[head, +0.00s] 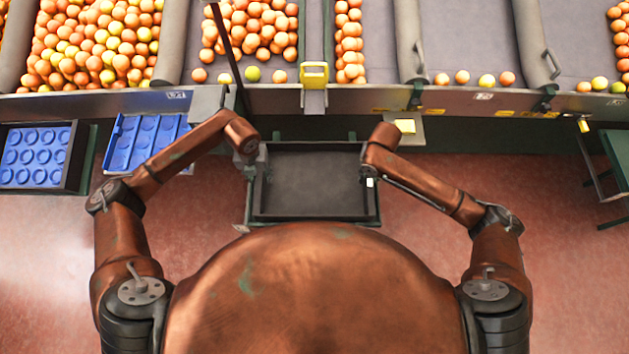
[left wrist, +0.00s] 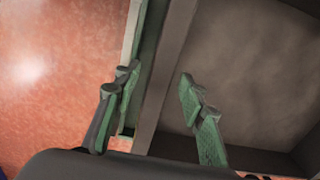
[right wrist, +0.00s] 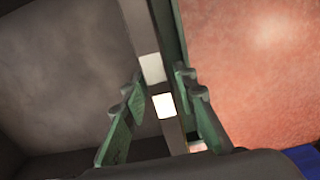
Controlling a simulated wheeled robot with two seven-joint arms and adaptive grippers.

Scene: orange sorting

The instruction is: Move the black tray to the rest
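The black tray (head: 312,192) is an empty, flat, dark tray on a dark green stand in front of the conveyor. My left gripper (head: 254,166) is at its left wall. In the left wrist view, the left fingers (left wrist: 158,82) are open on either side of the tray wall (left wrist: 168,80), with visible room between. My right gripper (head: 370,174) is at the tray's right wall. In the right wrist view, the right fingers (right wrist: 160,78) stand apart on either side of the tray wall (right wrist: 142,35), closer together than the left ones. Whether they touch the wall is hard to see.
A blue tray (head: 148,140) and a dark crate with a blue insert (head: 40,157) stand left of the tray. The conveyor (head: 340,98) with several oranges runs along the back. A green stand (head: 612,160) is at the far right. Red floor is free at the right.

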